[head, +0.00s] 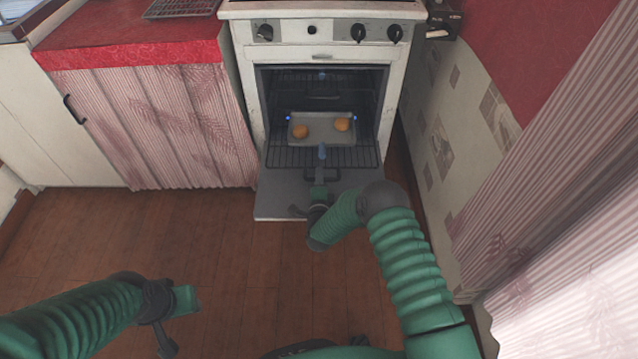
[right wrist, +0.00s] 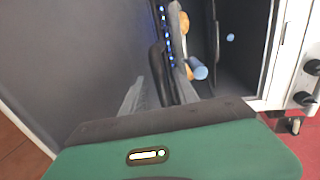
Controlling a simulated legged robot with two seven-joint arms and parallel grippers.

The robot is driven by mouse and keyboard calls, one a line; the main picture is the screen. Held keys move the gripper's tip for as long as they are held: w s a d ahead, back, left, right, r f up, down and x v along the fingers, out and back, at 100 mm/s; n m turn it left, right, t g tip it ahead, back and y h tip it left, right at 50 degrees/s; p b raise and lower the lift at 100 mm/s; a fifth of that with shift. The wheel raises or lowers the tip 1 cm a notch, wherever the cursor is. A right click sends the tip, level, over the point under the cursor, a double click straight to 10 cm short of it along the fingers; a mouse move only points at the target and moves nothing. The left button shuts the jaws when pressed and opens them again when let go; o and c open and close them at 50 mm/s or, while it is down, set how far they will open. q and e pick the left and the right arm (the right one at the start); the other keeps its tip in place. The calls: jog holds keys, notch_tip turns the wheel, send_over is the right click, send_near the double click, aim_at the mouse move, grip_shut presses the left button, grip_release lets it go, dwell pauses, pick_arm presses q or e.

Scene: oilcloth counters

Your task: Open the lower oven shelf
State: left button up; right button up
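The oven (head: 322,60) stands against the far wall in the head view. Its lower door (head: 285,200) is folded down and lies flat. The lower oven shelf (head: 345,157) is a dark wire rack with a dark handle (head: 334,174) at its front. My right gripper (head: 320,178) is at this handle. In the right wrist view, its grey fingers (right wrist: 155,95) reach to the dark handle (right wrist: 156,62); whether they are closed on it is unclear. My left gripper (head: 192,300) is low over the floor, away from the oven; its fingers are not clear.
A metal tray (head: 320,120) with two round orange-brown items (head: 300,132) is inside the oven. A red-covered counter (head: 140,35) with a pink curtain stands left of the oven. A wall and another curtain (head: 550,190) are close on the right. The wooden floor (head: 215,240) is clear.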

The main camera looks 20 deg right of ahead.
jog(key=shift+s+a+r+p, duration=0.15)
jog(key=shift+s+p, duration=0.15)
jog(key=shift+s, duration=0.05)
jog(key=p+v, duration=0.6)
jog(key=v, duration=1)
